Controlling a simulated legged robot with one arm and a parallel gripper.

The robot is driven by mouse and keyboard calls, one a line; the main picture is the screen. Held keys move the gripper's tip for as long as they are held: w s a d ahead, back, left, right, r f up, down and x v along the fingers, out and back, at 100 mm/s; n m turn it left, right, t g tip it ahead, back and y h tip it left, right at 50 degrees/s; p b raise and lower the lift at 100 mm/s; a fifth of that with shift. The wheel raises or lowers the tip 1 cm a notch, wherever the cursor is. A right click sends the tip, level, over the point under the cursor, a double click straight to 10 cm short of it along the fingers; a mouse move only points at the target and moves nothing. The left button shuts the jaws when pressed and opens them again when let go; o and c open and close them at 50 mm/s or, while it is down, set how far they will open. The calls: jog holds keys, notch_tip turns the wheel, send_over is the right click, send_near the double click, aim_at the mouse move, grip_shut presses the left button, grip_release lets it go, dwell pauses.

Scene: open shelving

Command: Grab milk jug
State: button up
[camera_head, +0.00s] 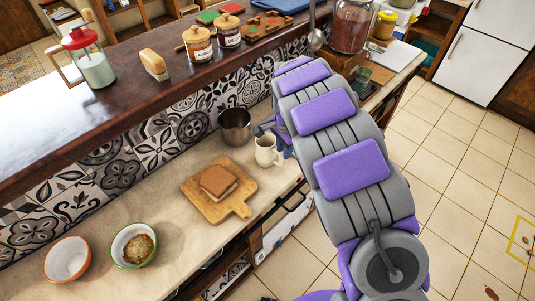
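A glass jug (95,69) with a red lid, handle at its left and pale milky contents stands upright on the dark upper counter at the upper left. A small white jug or mug (267,152) stands on the lower counter beside a metal pot (235,127). I cannot tell for certain which is the milk jug. My purple and grey arm reaches away from the camera on the right. My gripper (272,130) is partly hidden behind the arm, close to the white jug and far right of the red-lidded jug. Its fingers are too small and covered to read, and contact is unclear.
A wooden board (231,205) with a sandwich-like stack, a green-rimmed bowl (122,250) and an orange-rimmed bowl (67,258) occupy the lower counter. The tiled backsplash (130,157) rises to the upper counter, where lidded jars (198,45) stand. The floor at right is open.

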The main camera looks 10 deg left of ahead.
aim_at(281, 165)
jog(key=f+b, duration=0.1)
jog(key=f, duration=0.2)
jog(key=a+f, duration=0.1)
jog(key=f, duration=0.1)
jog(key=shift+s+a+f+b, duration=0.15)
jog(key=shift+f+b, duration=0.2)
jog(key=shift+f, duration=0.05)
jog(key=shift+d+f, duration=0.2)
jog(key=shift+f, duration=0.3)
jog(key=shift+d+r, duration=0.1)
jog(key=shift+a, duration=0.2)
grip_shut()
